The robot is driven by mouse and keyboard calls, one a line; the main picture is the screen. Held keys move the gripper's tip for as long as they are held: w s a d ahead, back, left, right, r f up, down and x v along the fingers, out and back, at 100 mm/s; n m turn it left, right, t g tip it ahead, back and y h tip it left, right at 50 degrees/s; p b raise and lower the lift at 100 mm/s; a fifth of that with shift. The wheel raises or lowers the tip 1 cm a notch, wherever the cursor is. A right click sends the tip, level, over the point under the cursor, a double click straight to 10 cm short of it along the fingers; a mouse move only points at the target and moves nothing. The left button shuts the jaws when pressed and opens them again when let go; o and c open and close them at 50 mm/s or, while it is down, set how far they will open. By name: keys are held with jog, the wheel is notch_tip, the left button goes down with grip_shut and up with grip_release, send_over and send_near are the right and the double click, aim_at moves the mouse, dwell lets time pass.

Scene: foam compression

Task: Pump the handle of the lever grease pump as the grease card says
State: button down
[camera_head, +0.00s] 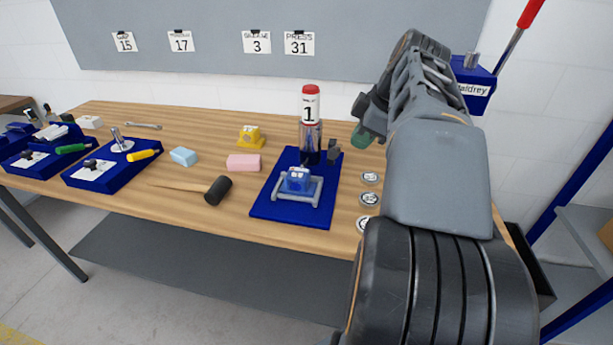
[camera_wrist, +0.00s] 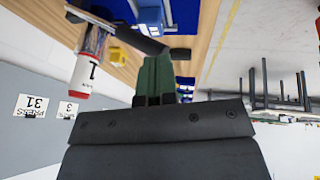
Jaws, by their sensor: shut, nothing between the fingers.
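The grease card (camera_head: 256,42) hangs on the grey wall board and reads 3. It also shows upside down in the wrist view (camera_wrist: 67,110). A blue box (camera_head: 470,88) with a partly hidden label and a slanted lever with a red grip (camera_head: 530,12) stands at the upper right behind my arm. It may be the lever grease pump; my arm covers part of it. My gripper (camera_head: 362,136) is above the table's right side, left of that box and apart from the lever. In the wrist view its green fingers (camera_wrist: 157,78) are together and empty.
A red-capped bottle marked 1 (camera_head: 310,105) stands on a blue plate (camera_head: 265,208), close left of my gripper. Several round tins (camera_head: 370,178), a mallet (camera_head: 217,190), a pink block (camera_head: 243,162) and blue trays (camera_head: 100,178) lie on the wooden table (camera_head: 215,130).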

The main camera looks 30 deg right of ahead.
jog(key=w+d+r+n+g+y+p, duration=0.1)
jog(key=w+d+r+g+p, duration=0.2)
jog(key=w+r+p, duration=0.6)
jog(key=w+g+p, duration=0.1)
jog(key=p, duration=0.2)
jog(key=shift+d+g+y, duration=0.25)
jog(key=shift+g+y, duration=0.05)
jog(key=shift+g, duration=0.1)
jog(key=shift+w+r, duration=0.1)
jog(key=b, duration=0.1)
send_over(336, 147)
jog(key=w, duration=0.2)
jog(key=f, duration=0.9)
jog(key=shift+d+f, duration=0.3)
jog(key=shift+f, duration=0.05)
jog(key=shift+s+a+f, duration=0.1)
jog(key=shift+s+f, duration=0.25)
jog(key=shift+f, duration=0.25)
jog(key=shift+s+a+f, duration=0.1)
jog(key=shift+s+f, duration=0.2)
jog(key=shift+f, duration=0.3)
jog(key=shift+s+a+f, duration=0.1)
jog(key=shift+s+f, duration=0.15)
jog(key=shift+f, duration=0.25)
